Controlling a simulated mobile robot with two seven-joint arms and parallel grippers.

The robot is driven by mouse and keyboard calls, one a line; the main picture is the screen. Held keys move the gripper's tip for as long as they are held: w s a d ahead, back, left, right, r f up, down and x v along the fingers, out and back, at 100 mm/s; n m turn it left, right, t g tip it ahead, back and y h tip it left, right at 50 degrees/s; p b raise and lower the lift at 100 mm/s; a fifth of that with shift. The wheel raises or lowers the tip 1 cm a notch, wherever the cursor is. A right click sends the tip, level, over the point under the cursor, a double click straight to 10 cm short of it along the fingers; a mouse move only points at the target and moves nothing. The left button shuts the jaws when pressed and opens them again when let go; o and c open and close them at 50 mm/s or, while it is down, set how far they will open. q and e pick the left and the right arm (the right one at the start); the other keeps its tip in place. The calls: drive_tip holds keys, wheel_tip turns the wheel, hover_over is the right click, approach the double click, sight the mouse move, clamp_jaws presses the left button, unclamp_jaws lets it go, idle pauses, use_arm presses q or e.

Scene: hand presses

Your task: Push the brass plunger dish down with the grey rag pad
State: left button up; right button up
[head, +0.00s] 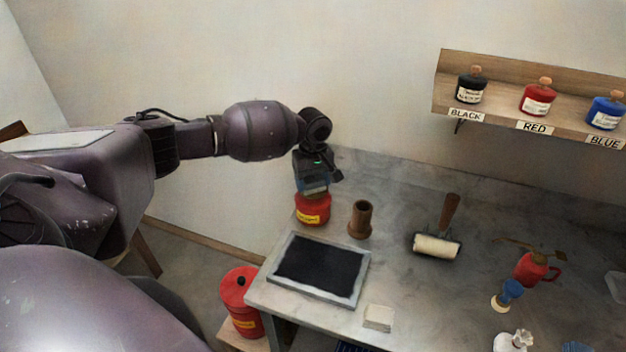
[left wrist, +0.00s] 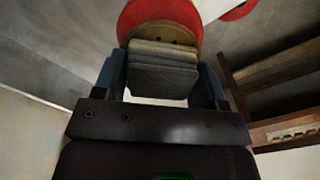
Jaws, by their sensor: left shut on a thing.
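The red plunger can (head: 312,210) with a yellow label stands at the back left of the grey bench. In the left wrist view its red top (left wrist: 160,10) surrounds the brass plunger dish (left wrist: 165,33). My left gripper (head: 314,188) is directly above the can, pointing down. It is shut on the folded grey rag pad (left wrist: 160,72), which sits between its blue fingers. The pad covers part of the dish in the wrist view; I cannot tell whether they touch. In the head view the gripper hides the dish. My right gripper is not in view.
A black inking slab (head: 320,270) lies in front of the can. A brown pot (head: 361,219) stands right of it, then a roller (head: 437,245). A pale block (head: 378,317) lies at the front edge. A red bin (head: 242,300) stands below left. A shelf holds ink jars.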

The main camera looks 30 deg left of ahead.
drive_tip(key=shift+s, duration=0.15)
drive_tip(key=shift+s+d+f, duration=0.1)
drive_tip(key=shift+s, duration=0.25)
use_arm(q)
drive_tip(key=shift+f, duration=0.1)
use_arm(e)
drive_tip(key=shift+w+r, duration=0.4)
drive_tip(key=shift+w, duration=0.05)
use_arm(q)
drive_tip(key=shift+s+p, duration=0.1)
drive_tip(key=shift+p, duration=0.25)
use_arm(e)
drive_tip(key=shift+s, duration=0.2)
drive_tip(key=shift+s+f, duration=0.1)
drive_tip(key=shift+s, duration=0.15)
use_arm(q)
drive_tip(key=shift+f, duration=0.1)
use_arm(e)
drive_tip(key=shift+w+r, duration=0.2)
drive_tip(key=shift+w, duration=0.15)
